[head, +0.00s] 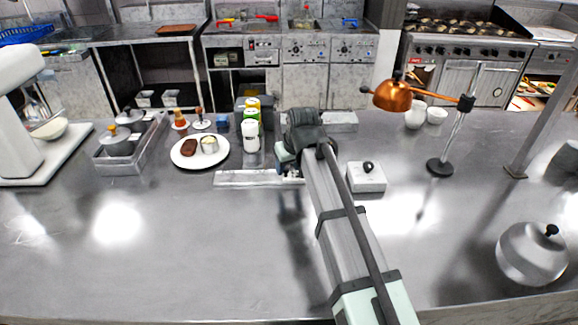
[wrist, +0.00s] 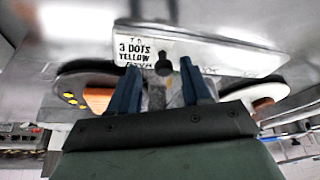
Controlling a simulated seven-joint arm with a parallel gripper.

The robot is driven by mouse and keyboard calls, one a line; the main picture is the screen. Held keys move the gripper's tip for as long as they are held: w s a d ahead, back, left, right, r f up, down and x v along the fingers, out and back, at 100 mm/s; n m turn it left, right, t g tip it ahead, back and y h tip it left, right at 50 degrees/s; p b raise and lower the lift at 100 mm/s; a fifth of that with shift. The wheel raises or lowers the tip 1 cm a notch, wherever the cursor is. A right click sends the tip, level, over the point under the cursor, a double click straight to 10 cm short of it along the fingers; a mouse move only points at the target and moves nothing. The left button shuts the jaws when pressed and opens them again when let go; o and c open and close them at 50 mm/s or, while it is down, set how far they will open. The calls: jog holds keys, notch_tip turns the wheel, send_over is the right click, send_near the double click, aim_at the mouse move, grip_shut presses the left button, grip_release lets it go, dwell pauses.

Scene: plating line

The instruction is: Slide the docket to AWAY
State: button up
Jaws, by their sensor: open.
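The docket (wrist: 140,50) is a white slip printed "3 DOTS YELLOW", with a further line partly cut off, at the left part of a pale rail (wrist: 235,52) in the wrist view. In the head view the rail (head: 240,179) lies on the counter, its right end partly hidden by my arm. A small black knob (wrist: 163,66) stands beside the docket. My gripper (wrist: 161,68) is open, with its blue fingers on either side of the knob; contact cannot be told. In the head view my gripper (head: 289,172) is at the rail's right end. No AWAY marking is readable.
A white plate (head: 184,162) with food is left of the rail; cans (head: 251,128) stand behind it. A white box with a black knob (head: 367,180) is to the right. A copper lamp (head: 393,95) and a metal cloche (head: 532,258) stand farther right.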

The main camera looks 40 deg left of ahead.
jog(key=v, duration=1.3)
jog(key=shift+r, duration=0.2)
jog(key=shift+d, duration=0.15)
